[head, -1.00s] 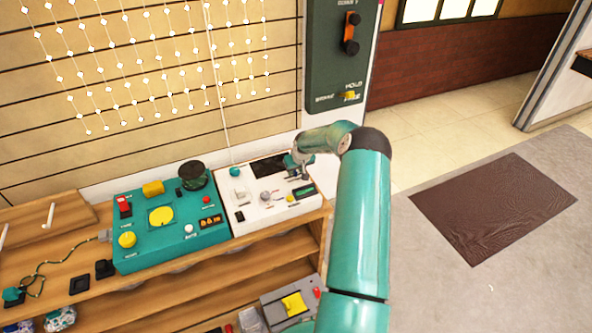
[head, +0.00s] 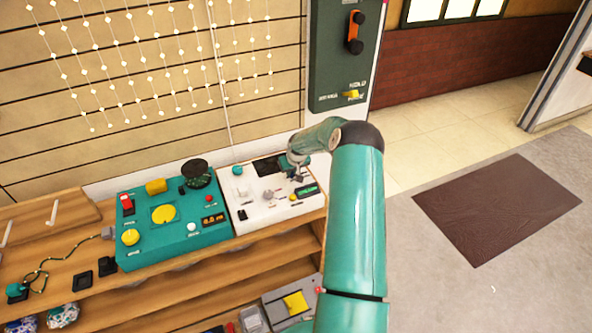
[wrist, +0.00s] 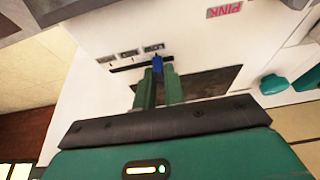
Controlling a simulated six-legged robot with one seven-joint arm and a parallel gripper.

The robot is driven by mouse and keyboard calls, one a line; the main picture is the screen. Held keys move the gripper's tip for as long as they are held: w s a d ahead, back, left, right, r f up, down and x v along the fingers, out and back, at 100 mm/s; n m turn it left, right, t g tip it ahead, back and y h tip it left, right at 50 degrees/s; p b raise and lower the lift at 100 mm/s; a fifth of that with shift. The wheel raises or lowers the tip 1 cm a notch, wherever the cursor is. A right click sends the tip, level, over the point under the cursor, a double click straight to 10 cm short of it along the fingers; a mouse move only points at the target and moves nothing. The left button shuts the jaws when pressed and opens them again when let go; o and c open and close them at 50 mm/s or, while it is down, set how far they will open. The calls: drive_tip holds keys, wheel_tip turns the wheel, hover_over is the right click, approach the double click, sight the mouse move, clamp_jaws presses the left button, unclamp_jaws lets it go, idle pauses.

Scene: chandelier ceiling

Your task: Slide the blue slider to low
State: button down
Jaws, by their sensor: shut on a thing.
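The blue slider (wrist: 157,64) is a small blue tab on the white panel (wrist: 85,35). In the wrist view it stands at the right part of a dark slot (wrist: 124,66), under the rightmost of three small labels whose text I cannot read. My gripper (wrist: 159,76) is shut on the slider, with one green finger on either side of it. In the head view my gripper (head: 297,175) is over the back right part of the white panel (head: 240,188), and the slider itself is not distinguishable.
A teal control box (head: 150,240) with yellow, red and white controls stands left of the white panel. Both sit on a wooden shelf (head: 245,250). A dark green wall panel (head: 330,75) with a lever rises behind. A brown mat (head: 495,208) lies on the floor at right.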

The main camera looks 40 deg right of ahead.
drive_tip(key=shift+w+a, duration=0.1)
drive_tip(key=shift+a, duration=0.25)
drive_tip(key=c, duration=1.5)
unclamp_jaws()
drive_tip(key=shift+d+r, duration=0.1)
drive_tip(key=shift+r, duration=0.2)
drive_tip(key=v, duration=1.3)
drive_tip(key=shift+r, duration=0.1)
drive_tip(key=shift+s, duration=0.2)
